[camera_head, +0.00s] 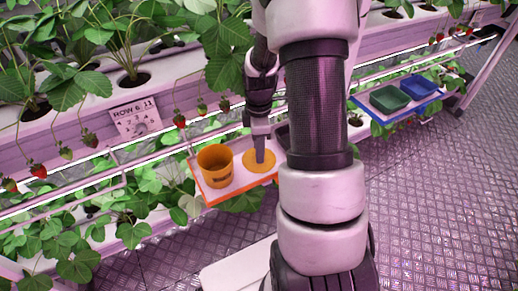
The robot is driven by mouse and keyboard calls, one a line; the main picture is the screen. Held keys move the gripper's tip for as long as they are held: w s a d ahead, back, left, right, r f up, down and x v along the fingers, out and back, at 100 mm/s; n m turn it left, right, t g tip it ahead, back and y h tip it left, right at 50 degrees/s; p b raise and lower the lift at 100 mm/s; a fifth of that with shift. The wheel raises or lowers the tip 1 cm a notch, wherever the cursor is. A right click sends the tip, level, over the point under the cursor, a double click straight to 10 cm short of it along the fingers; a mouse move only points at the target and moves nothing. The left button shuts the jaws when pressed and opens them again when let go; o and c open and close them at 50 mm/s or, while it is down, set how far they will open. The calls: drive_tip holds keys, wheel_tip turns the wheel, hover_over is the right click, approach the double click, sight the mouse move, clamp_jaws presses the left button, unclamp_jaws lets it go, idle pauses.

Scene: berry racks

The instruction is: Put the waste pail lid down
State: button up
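The orange waste pail (215,167) stands upright and uncovered on the left part of a pale tray with an orange rim (240,192). The lid (268,165), a flat orange disc, is at the tray, just right of the pail and apart from it. My gripper (260,152) points down over the middle of the lid, its tips meeting the lid in this view. The fingers look narrow and close together; whether they grip a knob on the lid cannot be told. Whether the lid rests on the tray or hangs just above it is also unclear.
A dark container (282,135) is partly hidden behind my arm. A blue tray (411,100) with a green bin (389,98) and a blue bin (420,86) is at the right. Strawberry plants and hanging berries (38,170) line the racks. The metal floor (440,190) is clear at right.

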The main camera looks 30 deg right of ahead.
wheel_tip(320, 180, up, 11)
drive_tip(key=p, duration=0.2)
drive_tip(key=shift+r, duration=0.15)
drive_tip(key=shift+w, duration=0.1)
drive_tip(key=s+a+r+m+t+p, duration=0.1)
drive_tip(key=s+a+r+m+t, duration=0.2)
drive_tip(key=s+a+r+m, duration=0.5)
drive_tip(key=s+a+r+m+t, duration=0.3)
drive_tip(key=s+a+r+m, duration=0.25)
drive_tip(key=s+r, duration=0.45)
wheel_tip(320, 180, up, 15)
drive_tip(key=w+p, duration=0.1)
drive_tip(key=p, duration=1.3)
drive_tip(key=shift+d+r, duration=0.2)
drive_tip(key=shift+d, duration=0.25)
